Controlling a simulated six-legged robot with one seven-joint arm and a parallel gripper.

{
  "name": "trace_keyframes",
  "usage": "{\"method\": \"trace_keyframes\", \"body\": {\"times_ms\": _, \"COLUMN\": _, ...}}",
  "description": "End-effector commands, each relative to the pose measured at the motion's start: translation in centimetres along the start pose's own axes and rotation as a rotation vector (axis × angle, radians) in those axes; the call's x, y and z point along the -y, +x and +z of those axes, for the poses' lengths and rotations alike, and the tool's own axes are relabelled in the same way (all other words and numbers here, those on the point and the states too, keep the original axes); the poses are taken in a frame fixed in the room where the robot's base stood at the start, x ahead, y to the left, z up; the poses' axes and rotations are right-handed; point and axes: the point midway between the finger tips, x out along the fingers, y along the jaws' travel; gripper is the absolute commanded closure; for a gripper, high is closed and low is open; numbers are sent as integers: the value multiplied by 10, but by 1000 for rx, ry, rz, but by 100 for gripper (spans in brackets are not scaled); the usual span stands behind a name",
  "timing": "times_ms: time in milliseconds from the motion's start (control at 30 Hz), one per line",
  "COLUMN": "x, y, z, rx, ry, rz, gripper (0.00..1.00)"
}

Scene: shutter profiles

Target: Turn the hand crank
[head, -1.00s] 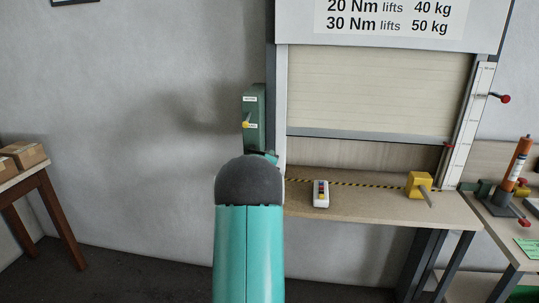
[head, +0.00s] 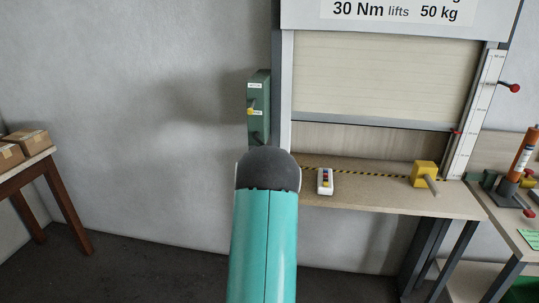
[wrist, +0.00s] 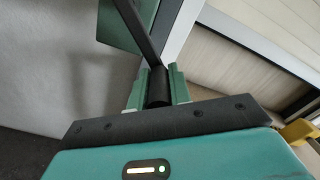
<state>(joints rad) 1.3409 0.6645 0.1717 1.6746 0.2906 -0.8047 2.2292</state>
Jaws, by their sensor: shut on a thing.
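The hand crank shows in the wrist view as a dark crank arm (wrist: 138,30) running down to a dark cylindrical grip (wrist: 158,88). My gripper (wrist: 158,90) is shut on this grip, one green finger on each side. The crank's green box (head: 260,105) is fixed beside the shutter's left post and has small white labels and a yellow part. In the head view my own arm hides the gripper and the grip. The cream shutter (head: 385,75) is partly raised, with an open gap below its bottom edge.
A wooden counter (head: 390,197) under the shutter holds a white control box (head: 325,181) and a yellow block (head: 424,174). A white scale (head: 474,120) stands on the right. A table with boxes (head: 22,145) is at far left.

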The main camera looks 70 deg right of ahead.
Motion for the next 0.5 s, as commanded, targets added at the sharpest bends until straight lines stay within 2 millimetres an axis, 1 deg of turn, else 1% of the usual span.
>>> {"method": "trace_keyframes", "body": {"times_ms": 333, "x": -1, "y": 0, "z": 0, "rx": 0, "ry": 2, "rz": 2, "gripper": 100}}
{"method": "trace_keyframes", "body": {"times_ms": 367, "x": -1, "y": 0, "z": 0, "rx": 0, "ry": 2, "rz": 2, "gripper": 76}}
{"method": "trace_keyframes", "body": {"times_ms": 433, "x": -1, "y": 0, "z": 0, "rx": 0, "ry": 2, "rz": 1, "gripper": 62}}
{"method": "trace_keyframes", "body": {"times_ms": 467, "x": -1, "y": 0, "z": 0, "rx": 0, "ry": 1, "rz": 1, "gripper": 59}}
{"method": "trace_keyframes", "body": {"times_ms": 500, "x": -1, "y": 0, "z": 0, "rx": 0, "ry": 1, "rz": 1, "gripper": 59}}
